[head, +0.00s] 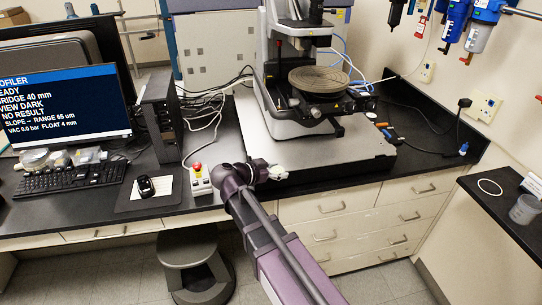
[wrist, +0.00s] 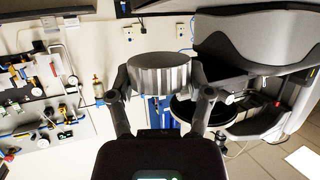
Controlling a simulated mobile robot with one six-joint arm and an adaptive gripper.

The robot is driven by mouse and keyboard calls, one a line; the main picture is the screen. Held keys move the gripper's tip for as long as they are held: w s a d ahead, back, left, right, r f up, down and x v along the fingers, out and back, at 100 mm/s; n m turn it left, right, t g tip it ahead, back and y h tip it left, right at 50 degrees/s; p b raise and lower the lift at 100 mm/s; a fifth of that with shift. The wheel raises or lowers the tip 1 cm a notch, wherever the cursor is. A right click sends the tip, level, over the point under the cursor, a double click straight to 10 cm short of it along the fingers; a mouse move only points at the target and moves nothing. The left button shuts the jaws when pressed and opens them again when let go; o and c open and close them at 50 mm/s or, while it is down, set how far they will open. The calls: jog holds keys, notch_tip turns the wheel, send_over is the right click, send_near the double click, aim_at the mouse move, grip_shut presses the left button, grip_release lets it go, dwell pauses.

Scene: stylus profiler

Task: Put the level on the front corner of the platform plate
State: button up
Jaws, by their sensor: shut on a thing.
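The platform plate (head: 345,150) is a broad pale slab under the profiler on the dark bench. My gripper (head: 274,172) is by its front left corner in the head view. In the wrist view my gripper (wrist: 160,88) has its two fingers closed on a short, ribbed, silver-grey cylinder, which I take to be the level (wrist: 159,73). In the head view the held thing is small and pale, partly hidden by my gripper. I cannot tell whether it touches the plate.
The profiler's round stage (head: 318,80) stands above the plate. A control box with a red button (head: 199,178) is left of my arm. A mouse (head: 146,187), keyboard (head: 70,179) and monitor (head: 65,105) are further left. Small tools (head: 385,130) lie right of the plate.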

jog(key=b, duration=0.1)
send_over(272, 157)
jog(key=s, duration=0.1)
jog(key=shift+s+d+f, duration=0.1)
jog(key=shift+s+f, duration=0.05)
jog(key=shift+f, duration=0.5)
jog(key=shift+w, duration=0.35)
jog(key=shift+w+f+b, duration=0.3)
jog(key=shift+f+b, duration=0.4)
jog(key=shift+b, duration=0.05)
jog(key=shift+f+b, duration=1.15)
jog(key=shift+b, duration=0.05)
jog(key=shift+f, duration=0.2)
jog(key=o, duration=1.3)
jog(key=shift+r, duration=0.15)
